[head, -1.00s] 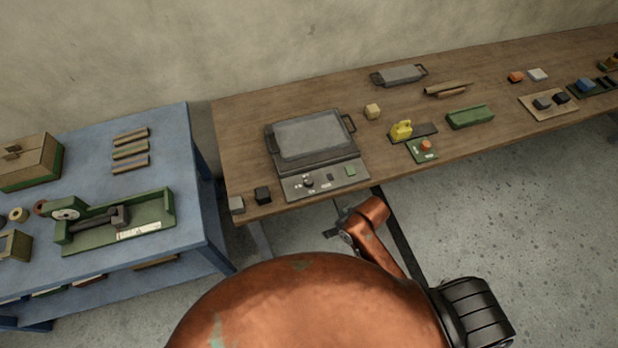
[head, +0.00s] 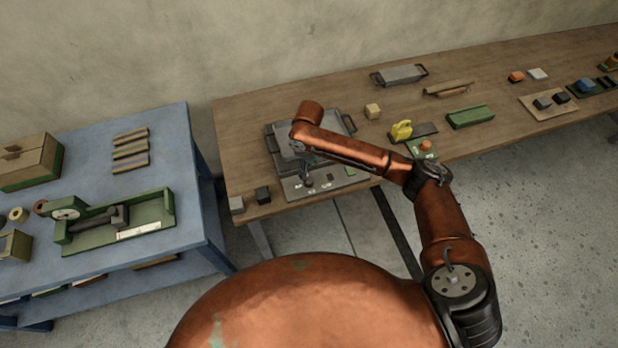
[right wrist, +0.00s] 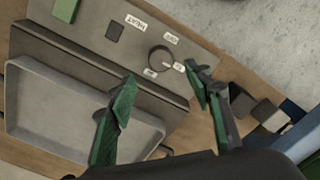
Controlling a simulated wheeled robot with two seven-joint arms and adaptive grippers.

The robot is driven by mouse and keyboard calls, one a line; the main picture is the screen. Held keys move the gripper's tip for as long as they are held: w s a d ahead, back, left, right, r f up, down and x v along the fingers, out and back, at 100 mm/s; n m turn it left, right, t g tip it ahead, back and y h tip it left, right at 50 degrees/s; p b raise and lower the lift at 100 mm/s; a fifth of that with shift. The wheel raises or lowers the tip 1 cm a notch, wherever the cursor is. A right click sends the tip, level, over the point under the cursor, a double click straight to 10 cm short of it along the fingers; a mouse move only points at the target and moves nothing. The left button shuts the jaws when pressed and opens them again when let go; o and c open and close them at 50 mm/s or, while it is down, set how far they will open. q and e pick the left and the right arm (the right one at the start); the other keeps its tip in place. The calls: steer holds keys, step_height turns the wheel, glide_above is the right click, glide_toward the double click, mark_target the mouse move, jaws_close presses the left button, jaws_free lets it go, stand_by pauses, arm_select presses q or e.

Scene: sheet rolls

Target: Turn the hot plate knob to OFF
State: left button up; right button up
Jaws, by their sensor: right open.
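The hot plate (head: 273,143) stands on the wooden bench, with its control panel (head: 350,178) along the front edge. My right arm covers much of it in the head view. In the right wrist view the round dark knob (right wrist: 160,59) sits on the panel with small white labels around it; I cannot clearly read its setting. My right gripper (right wrist: 160,78) is open above the panel, its green fingertips either side of the knob in the picture; contact cannot be made out. In the head view this gripper (head: 307,176) is over the knob area. My left gripper is not in view.
A dark cube (head: 263,195) and a grey cube (head: 237,205) lie left of the panel. A yellow item (head: 401,130) and a green tray (head: 470,117) are to the right. A blue table (head: 90,190) with a green fixture stands at left.

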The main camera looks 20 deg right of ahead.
mark_target(309, 180)
step_height(309, 180, down, 8)
steer(key=shift+r+b, duration=0.25)
steer(key=shift+b, duration=0.15)
steer(key=shift+c, duration=0.4)
steer(key=c, duration=1.1)
